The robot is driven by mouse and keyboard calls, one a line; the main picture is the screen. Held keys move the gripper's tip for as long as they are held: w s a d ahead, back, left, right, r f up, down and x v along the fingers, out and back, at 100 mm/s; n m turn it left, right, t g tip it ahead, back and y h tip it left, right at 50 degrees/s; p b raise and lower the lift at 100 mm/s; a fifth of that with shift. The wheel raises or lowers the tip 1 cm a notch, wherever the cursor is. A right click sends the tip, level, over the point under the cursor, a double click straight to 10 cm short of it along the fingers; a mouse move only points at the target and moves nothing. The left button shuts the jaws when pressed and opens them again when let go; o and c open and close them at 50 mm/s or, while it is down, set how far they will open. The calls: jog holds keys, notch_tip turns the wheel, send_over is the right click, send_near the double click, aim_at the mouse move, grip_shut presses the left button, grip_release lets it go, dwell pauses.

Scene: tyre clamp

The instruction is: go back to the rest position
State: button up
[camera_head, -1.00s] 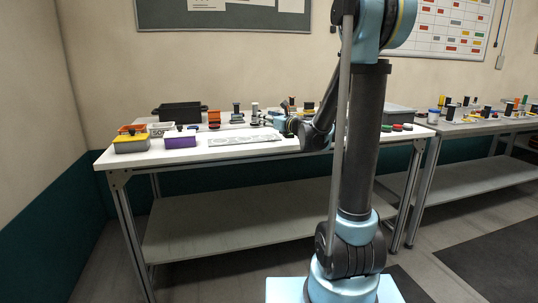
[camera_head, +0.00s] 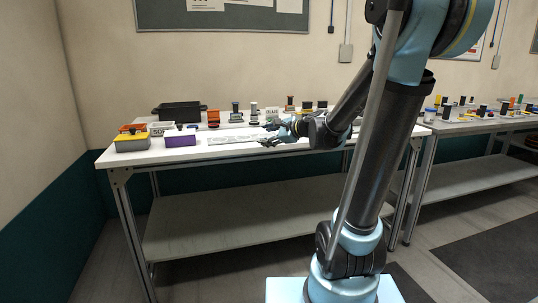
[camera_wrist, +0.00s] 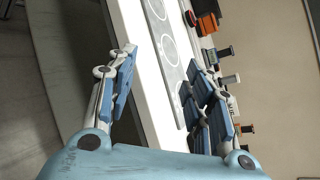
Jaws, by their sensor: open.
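My gripper (camera_head: 268,134) is over the middle of the white workbench (camera_head: 215,155) in the head view, pointing left at the end of my arm. In the wrist view my gripper (camera_wrist: 165,85) has its two blue-padded fingers spread wide apart, with nothing between them but the bench surface beyond. It is open and empty. A grey strip with round outlines (camera_wrist: 166,45) lies on the bench below it; this strip also shows in the head view (camera_head: 225,138), partly behind my gripper.
A yellow-and-grey box (camera_head: 132,144) and a purple box (camera_head: 180,139) stand at the bench's left front. A black bin (camera_head: 180,111) and several small upright parts stand along the back. A second bench (camera_head: 470,124) with many small items is at right.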

jog(key=s+d+f+n+g+h, duration=0.2)
jog(key=s+d+f+n, duration=0.3)
jog(key=s, duration=0.5)
jog(key=s+d+f+n+g+h, duration=0.3)
jog(key=s+d+f+n+h, duration=0.2)
jog(key=s, duration=0.5)
jog(key=s+d+f+n+g+h, duration=0.2)
jog(key=s+d+f+n+h, duration=0.1)
jog(key=s+d+f+n, duration=0.4)
jog(key=s+d+f, duration=0.1)
jog(key=s+d, duration=0.1)
jog(key=s, duration=0.1)
jog(key=shift+s+d+f, duration=0.35)
jog(key=shift+s, duration=0.05)
jog(key=shift+w+f, duration=0.2)
jog(key=shift+w, duration=0.25)
